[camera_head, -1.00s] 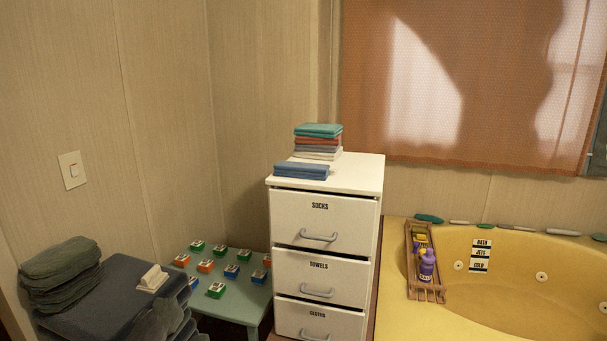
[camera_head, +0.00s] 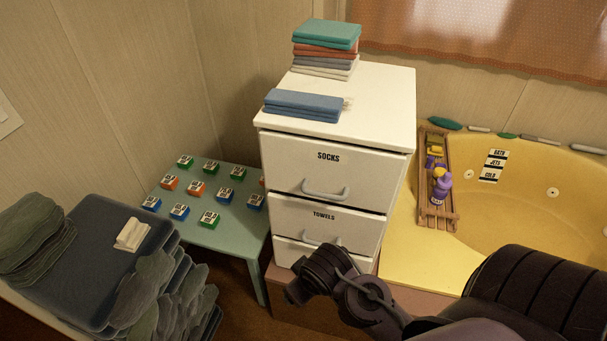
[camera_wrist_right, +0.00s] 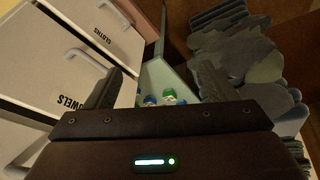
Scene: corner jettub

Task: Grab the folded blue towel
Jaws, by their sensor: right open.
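The folded blue towel (camera_head: 303,104) lies flat near the front left of the white drawer cabinet's top (camera_head: 378,92), in the head view. A stack of folded towels (camera_head: 324,50), teal on top, stands behind it. My right arm (camera_head: 365,300) reaches in from the lower right, its end in front of the lower drawers, below and apart from the blue towel. In the right wrist view my right gripper (camera_wrist_right: 157,82) is open, with nothing between its fingers. The blue towel does not show there. My left gripper is not in view.
The cabinet's drawers have protruding handles (camera_head: 326,192). A low green table (camera_head: 225,230) with small coloured boxes stands left of it. Dark folded textiles (camera_head: 100,255) fill the lower left. The yellow tub (camera_head: 540,170) with a wooden rack (camera_head: 436,215) is at right.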

